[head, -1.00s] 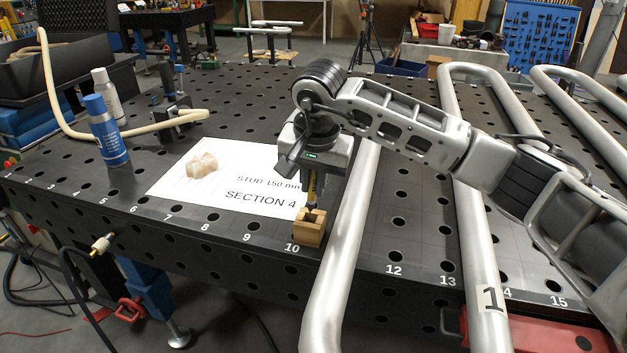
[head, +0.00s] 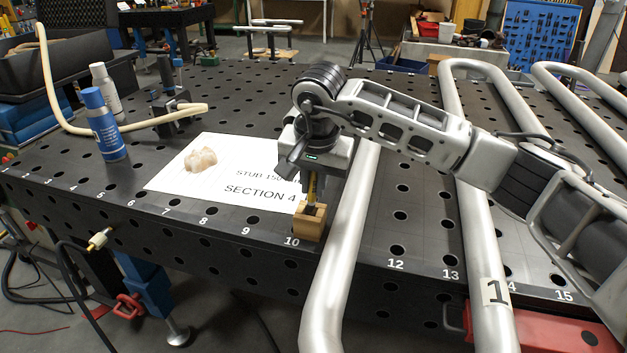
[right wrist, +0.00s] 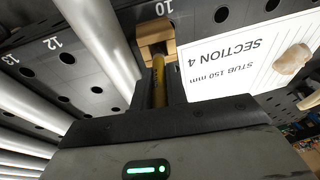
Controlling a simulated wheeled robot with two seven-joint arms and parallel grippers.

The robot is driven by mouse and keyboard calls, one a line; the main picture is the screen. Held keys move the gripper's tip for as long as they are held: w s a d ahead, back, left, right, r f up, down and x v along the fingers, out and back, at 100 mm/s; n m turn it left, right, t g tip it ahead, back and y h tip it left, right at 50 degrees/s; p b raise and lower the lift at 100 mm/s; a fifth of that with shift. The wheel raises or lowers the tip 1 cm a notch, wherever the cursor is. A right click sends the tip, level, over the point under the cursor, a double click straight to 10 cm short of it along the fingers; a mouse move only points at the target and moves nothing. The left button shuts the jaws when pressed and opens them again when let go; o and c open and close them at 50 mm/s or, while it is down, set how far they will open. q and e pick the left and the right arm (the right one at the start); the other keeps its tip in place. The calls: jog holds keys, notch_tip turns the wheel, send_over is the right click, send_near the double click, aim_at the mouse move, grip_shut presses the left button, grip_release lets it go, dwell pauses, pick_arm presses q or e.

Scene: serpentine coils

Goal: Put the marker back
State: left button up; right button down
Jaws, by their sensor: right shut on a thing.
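My right gripper (head: 312,192) is shut on a slim yellow marker (right wrist: 158,72) and points down over the table's front edge. The marker is upright, with its dark lower end at the top of a small wooden block holder (head: 309,228). The holder stands by the number 10. In the right wrist view the holder (right wrist: 155,34) lies just beyond the marker's end, between the fingers' line. I cannot tell how far the marker's end is inside the holder's opening. My left gripper is not in view.
A silver bent tube (head: 345,255) runs close to the right of the holder. A white sheet (head: 222,182) with a beige lump (head: 200,160) lies to the left. A blue spray can (head: 104,125) stands further left. More tubes (head: 482,235) lie to the right on the perforated black table (head: 400,235).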

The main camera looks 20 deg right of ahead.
aim_at(313, 203)
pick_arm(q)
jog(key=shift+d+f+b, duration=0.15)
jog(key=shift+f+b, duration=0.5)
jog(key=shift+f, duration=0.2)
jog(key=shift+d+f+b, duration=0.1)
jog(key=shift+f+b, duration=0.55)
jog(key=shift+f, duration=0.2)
pick_arm(e)
jog(key=shift+f, duration=1.8)
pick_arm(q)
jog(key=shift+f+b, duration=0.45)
pick_arm(e)
jog(key=shift+f, duration=0.45)
jog(key=c, duration=1.3)
grip_release()
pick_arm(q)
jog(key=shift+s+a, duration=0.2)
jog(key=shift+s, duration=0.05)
pick_arm(e)
jog(key=shift+r, duration=0.65)
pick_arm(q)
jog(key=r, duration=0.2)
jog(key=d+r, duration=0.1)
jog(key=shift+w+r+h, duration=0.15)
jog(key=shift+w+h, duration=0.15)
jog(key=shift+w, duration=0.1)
pick_arm(e)
jog(key=v, duration=1.5)
jog(key=shift+s, duration=0.1)
